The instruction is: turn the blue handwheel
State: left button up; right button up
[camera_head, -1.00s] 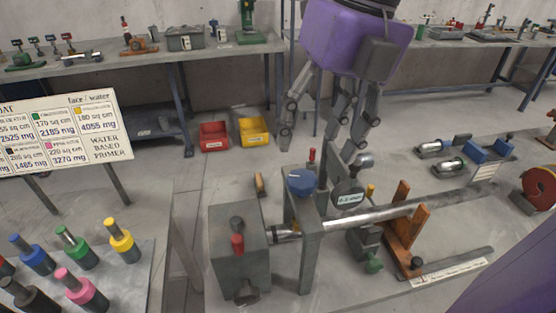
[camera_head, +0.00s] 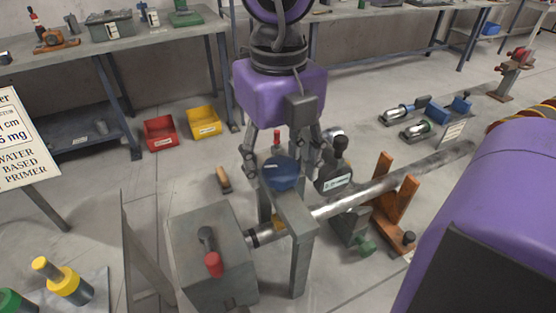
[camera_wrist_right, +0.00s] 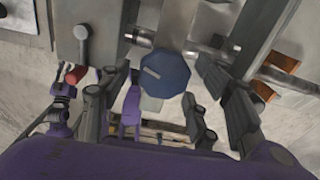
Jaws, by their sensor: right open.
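The blue handwheel (camera_head: 282,174) sits flat on top of a grey upright post (camera_head: 303,262). It also shows in the wrist view as a blue many-sided disc with a pale mark (camera_wrist_right: 165,74). My right gripper (camera_head: 280,165) is open above the handwheel, with a finger on either side of it in the head view. In the wrist view the right gripper's fingers (camera_wrist_right: 162,90) also stand apart, left and right of the wheel. I cannot tell whether they touch it.
A grey box with a red knob (camera_head: 213,264) stands left of the post. A long metal shaft (camera_head: 375,188) runs right from it past an orange bracket (camera_head: 408,195). Red (camera_head: 160,133) and yellow (camera_head: 203,122) bins lie on the floor behind. A sign (camera_head: 20,150) stands left.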

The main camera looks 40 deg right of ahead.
pick_arm(q)
jog(key=shift+w+r, duration=0.1)
pick_arm(e)
jog(key=c, duration=1)
pick_arm(q)
jog(key=shift+s+f, duration=0.3)
jog(key=shift+s, duration=0.15)
pick_arm(e)
jog(key=shift+c, duration=0.4)
pick_arm(q)
jog(key=shift+s+f, duration=0.1)
jog(key=shift+f, duration=0.05)
